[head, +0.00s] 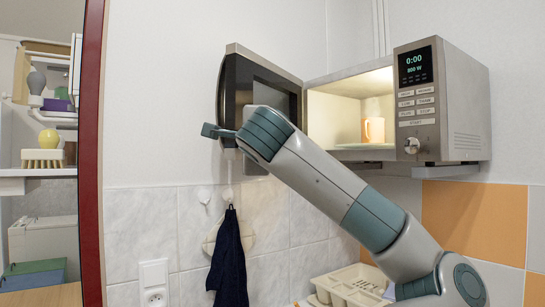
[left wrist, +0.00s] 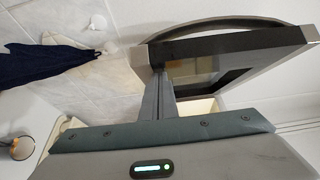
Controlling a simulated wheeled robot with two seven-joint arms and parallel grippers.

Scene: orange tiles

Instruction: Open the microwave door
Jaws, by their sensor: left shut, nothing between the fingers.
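The microwave (head: 470,105) is mounted high on the wall, and its door (head: 233,85) stands wide open to the left. The lit cavity holds an orange mug (head: 374,130). My left arm crosses in front of the lower door, with the left gripper (head: 210,131) near the door's free edge. In the left wrist view the shut, empty fingers (left wrist: 160,95) overlap the door (left wrist: 235,60), with its curved handle (left wrist: 220,28) beyond them. I cannot tell whether they touch the door. My right gripper is not in view.
A dark cloth (head: 229,255) hangs from a wall hook below the door; it also shows in the left wrist view (left wrist: 40,62). A cream dish rack (head: 350,285) sits below the microwave. A red post (head: 92,150) and shelves stand at left.

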